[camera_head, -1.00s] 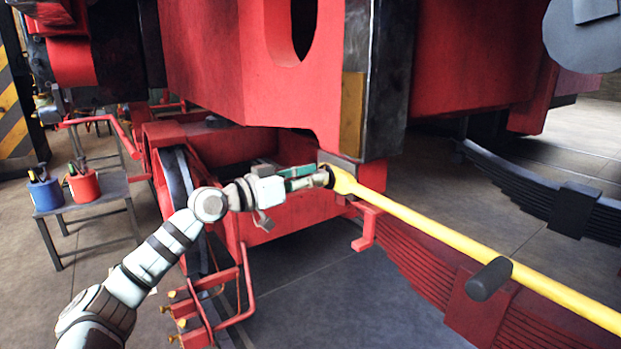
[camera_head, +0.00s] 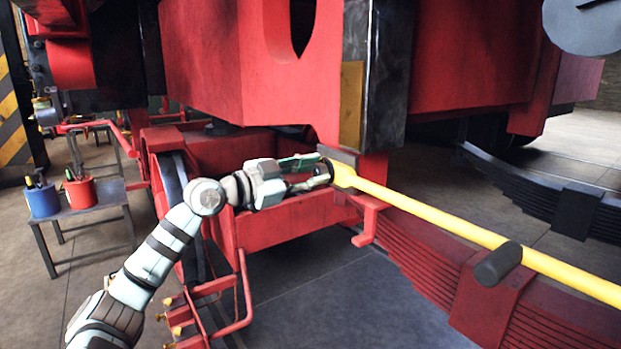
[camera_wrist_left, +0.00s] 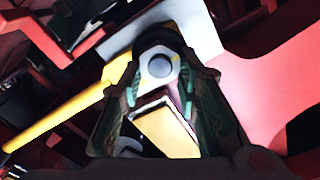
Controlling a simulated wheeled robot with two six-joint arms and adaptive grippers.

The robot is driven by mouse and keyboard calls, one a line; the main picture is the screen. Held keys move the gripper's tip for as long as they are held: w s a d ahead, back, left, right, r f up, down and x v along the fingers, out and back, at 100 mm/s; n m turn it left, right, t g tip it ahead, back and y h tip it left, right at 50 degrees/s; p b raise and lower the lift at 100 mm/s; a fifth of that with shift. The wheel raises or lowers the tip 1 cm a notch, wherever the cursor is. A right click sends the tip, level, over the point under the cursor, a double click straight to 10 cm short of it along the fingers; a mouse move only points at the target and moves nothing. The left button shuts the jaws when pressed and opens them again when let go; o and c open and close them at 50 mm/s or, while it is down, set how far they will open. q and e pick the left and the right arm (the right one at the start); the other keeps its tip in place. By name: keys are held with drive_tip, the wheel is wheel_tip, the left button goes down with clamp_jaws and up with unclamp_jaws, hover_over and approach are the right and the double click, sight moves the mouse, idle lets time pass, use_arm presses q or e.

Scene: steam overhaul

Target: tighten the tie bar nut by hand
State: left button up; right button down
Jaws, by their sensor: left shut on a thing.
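In the left wrist view, my left gripper's dark green fingers (camera_wrist_left: 157,72) are shut on the tie bar nut (camera_wrist_left: 158,66), a pale hexagonal nut with a round grey centre. The yellow bar also shows in the wrist view (camera_wrist_left: 65,118), running out to the left behind the fingers. In the head view the fingers hide the nut. I cannot tell how far the nut is turned. My right gripper is not in view.
The red frame (camera_head: 250,85) hangs close above my gripper, with a dark post (camera_head: 388,75) beside it. A red leaf spring (camera_head: 430,270) lies below the bar. A small table (camera_head: 90,200) at left carries a blue pot (camera_head: 42,200) and a red pot (camera_head: 81,192).

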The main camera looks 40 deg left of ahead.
use_arm(q)
drive_tip(key=m+b, duration=0.1)
drive_tip(key=m, duration=0.3)
drive_tip(key=shift+d+f+m, duration=0.1)
drive_tip(key=shift+f+m, duration=0.05)
drive_tip(key=shift+m, duration=0.15)
drive_tip(key=m+b, duration=0.1)
drive_tip(key=m, duration=0.3)
drive_tip(key=shift+f+m, duration=0.15)
drive_tip(key=shift+m, duration=0.15)
drive_tip(key=shift+f+m+b, duration=0.15)
drive_tip(key=shift+m+b, duration=0.15)
drive_tip(key=shift+m, duration=1.8)
drive_tip(key=shift+f+m+b, duration=0.15)
drive_tip(key=shift+m+b, duration=0.1)
drive_tip(key=shift+m, duration=1.85)
drive_tip(key=o, duration=1.2)
drive_tip(key=shift+c, duration=0.2)
